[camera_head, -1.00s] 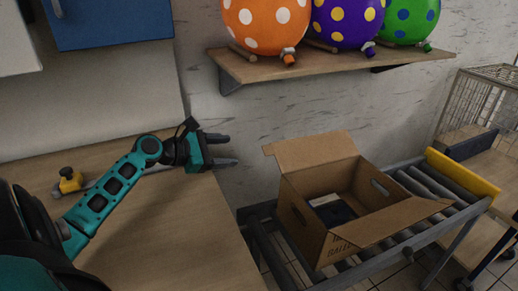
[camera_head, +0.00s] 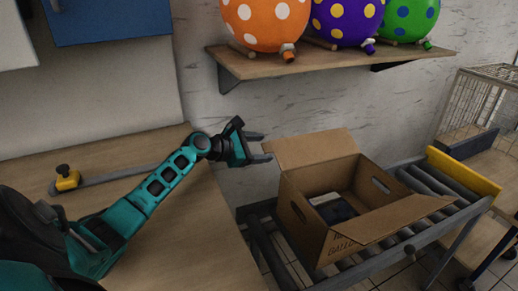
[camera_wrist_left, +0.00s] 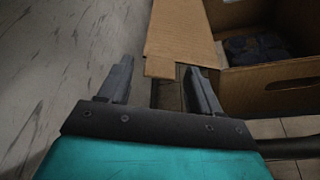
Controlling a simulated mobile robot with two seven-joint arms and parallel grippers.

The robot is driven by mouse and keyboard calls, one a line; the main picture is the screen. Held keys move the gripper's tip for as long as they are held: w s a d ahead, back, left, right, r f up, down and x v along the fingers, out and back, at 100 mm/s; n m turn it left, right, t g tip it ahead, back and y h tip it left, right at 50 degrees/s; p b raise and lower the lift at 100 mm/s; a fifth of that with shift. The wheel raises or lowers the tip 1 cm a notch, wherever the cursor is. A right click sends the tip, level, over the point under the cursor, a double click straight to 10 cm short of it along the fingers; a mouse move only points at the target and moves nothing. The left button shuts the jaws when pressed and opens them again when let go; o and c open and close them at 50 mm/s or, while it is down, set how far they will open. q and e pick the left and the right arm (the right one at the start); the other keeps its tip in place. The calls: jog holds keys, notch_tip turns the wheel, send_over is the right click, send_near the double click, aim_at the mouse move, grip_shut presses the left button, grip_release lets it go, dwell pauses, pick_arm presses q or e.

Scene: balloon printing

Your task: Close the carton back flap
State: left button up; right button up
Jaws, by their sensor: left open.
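The open cardboard carton (camera_head: 300,218) stands on a roller conveyor, with dark items (camera_head: 332,208) inside. Its back flap (camera_head: 312,150) stands up and leans outward at the wall side. Its front flap (camera_head: 392,219) is folded outward. My left gripper (camera_head: 262,148) is open and empty, just left of the back flap's left end in the head view. In the left wrist view, the open fingers (camera_wrist_left: 159,85) point toward the flap (camera_wrist_left: 182,35), whose near end lies ahead between the fingertips. I cannot tell whether they touch. My right gripper is not in view.
The roller conveyor (camera_head: 412,247) has a yellow end stop (camera_head: 463,172). A shelf (camera_head: 330,61) with spotted balloons hangs above the carton. A wooden table (camera_head: 180,225) lies under my left arm, with a yellow-topped tool (camera_head: 67,179) on it. A wire cage (camera_head: 478,105) stands at right.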

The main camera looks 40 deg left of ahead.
pick_arm(q)
jog(key=shift+c, duration=0.3)
grip_shut()
dwell(0.3)
